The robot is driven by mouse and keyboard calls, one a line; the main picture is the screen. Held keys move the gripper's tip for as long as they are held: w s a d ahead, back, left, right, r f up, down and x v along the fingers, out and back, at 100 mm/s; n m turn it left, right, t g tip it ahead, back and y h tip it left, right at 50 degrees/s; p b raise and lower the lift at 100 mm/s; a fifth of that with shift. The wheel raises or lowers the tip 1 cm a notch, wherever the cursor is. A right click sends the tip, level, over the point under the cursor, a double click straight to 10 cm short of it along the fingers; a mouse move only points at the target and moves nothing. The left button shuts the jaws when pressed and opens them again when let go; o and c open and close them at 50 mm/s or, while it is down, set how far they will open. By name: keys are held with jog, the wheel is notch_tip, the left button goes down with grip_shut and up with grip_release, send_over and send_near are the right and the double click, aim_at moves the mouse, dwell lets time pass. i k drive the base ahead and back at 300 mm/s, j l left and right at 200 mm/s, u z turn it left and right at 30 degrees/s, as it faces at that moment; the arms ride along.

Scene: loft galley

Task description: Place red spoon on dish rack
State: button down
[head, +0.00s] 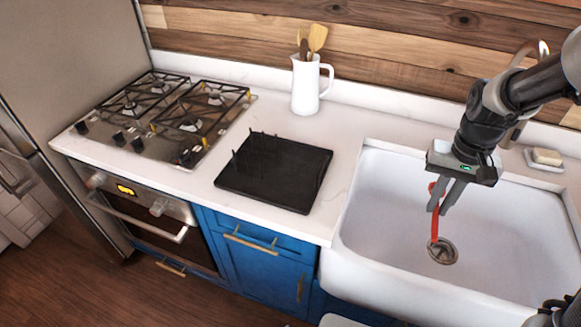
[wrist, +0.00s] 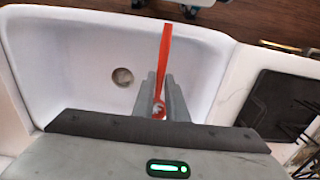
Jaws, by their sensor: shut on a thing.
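The red spoon (head: 435,226) is held in my gripper (head: 443,206) over the white sink in the head view. In the wrist view the red spoon (wrist: 164,62) extends from between the fingers of my gripper (wrist: 163,90), its far end pointing to the top of the picture. The gripper is shut on it. Part of the spoon is hidden by the fingers. The black dish rack (head: 272,178) lies on the counter left of the sink, with upright prongs on it and no dishes. It also shows at the right of the wrist view (wrist: 275,105).
The white sink (head: 385,225) has a round drain (head: 442,251). A white pitcher with utensils (head: 306,86) stands behind the rack. A gas stove (head: 165,112) is to the left. A soap bar on a dish (head: 546,157) sits behind the sink. Bare counter (head: 340,160) separates rack and sink.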

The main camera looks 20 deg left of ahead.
aim_at(290, 179)
jog(key=j, duration=1.85)
